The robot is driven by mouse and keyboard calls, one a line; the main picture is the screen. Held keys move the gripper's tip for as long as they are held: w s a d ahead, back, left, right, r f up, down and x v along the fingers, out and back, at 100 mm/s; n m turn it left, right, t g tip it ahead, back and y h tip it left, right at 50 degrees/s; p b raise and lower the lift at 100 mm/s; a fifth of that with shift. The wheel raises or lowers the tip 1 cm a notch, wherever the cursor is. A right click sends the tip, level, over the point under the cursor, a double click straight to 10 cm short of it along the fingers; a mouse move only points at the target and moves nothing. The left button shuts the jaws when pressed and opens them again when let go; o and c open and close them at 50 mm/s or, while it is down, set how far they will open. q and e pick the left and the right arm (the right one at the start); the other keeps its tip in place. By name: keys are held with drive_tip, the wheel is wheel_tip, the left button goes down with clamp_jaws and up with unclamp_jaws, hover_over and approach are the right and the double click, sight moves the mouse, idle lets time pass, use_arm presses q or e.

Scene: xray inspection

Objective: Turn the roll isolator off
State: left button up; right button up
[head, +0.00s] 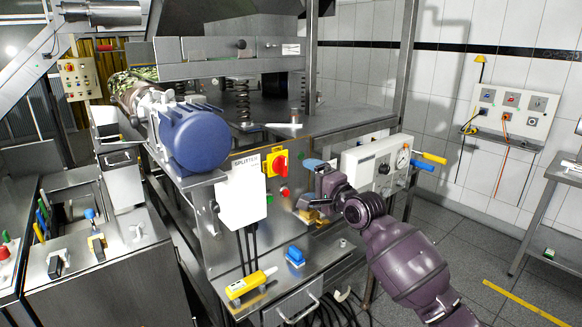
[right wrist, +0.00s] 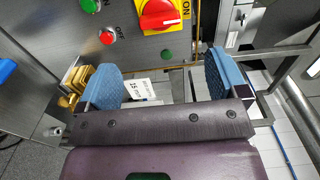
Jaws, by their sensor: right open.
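A red rotary isolator switch (head: 277,163) on a yellow plate is mounted on the steel machine panel, beside a white sign reading SPLITTER. My left gripper is out of view.
A red button (right wrist: 107,37) and a green button (right wrist: 167,55) sit near the switch. Brass-coloured parts (right wrist: 77,84) are close to one finger. A blue motor (head: 193,137) juts out at the left. A white control box (head: 375,160) stands right. A yellow pendant (head: 250,284) lies on the lower shelf.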

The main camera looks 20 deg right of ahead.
sight(286, 168)
drive_tip(key=shift+x, duration=5.45)
drive_tip(key=shift+f, duration=0.1)
drive_tip(key=c, duration=0.9)
drive_tip(key=shift+c, duration=0.2)
